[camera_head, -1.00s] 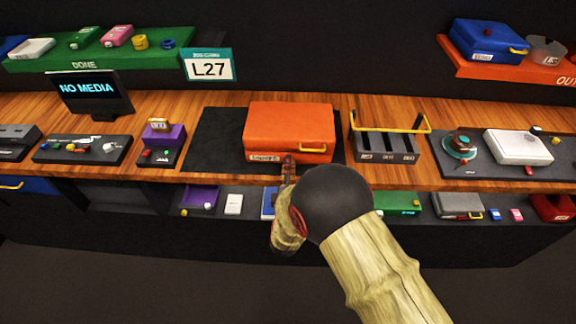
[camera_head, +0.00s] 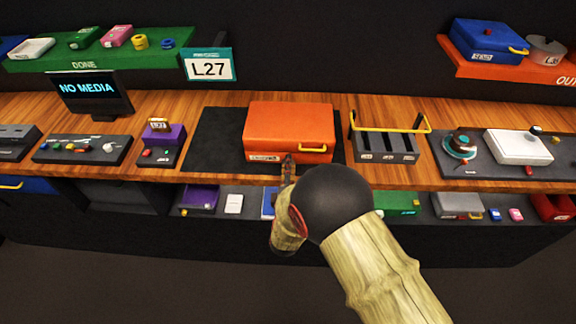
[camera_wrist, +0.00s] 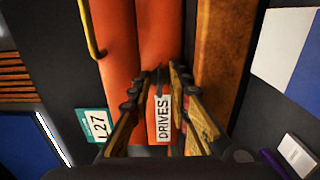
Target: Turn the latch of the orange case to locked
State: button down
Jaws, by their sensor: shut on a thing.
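The orange case (camera_head: 288,124) lies closed on a dark mat at the middle of the wooden counter. Its front face carries a white label and a yellow handle (camera_head: 313,149) at the right. My gripper (camera_head: 288,162) reaches the case's front from below, near the middle of that face. In the wrist view the case (camera_wrist: 118,100) fills the centre, with a label reading DRIVES (camera_wrist: 163,119). My gripper's fingers (camera_wrist: 158,88) stand on both sides of a thin dark piece at the case front, likely the latch, and are shut on it. The latch's angle is hard to tell.
A dark slotted rack with a yellow bar (camera_head: 385,142) stands right of the case. A purple device (camera_head: 161,145) is at the left. A lower shelf holding several small items, including a green box (camera_head: 398,203), runs below the counter edge. Bare mat lies left of the case (camera_head: 215,140).

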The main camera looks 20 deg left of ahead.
jog(key=shift+d+f, duration=0.3)
jog(key=c, duration=2)
grip_release()
jog(key=shift+c, duration=0.2)
jog(key=shift+s, duration=0.35)
jog(key=p+v, duration=0.1)
jog(key=v, duration=0.7)
jog(key=shift+r+p, duration=0.3)
jog(key=shift+s+a, duration=0.15)
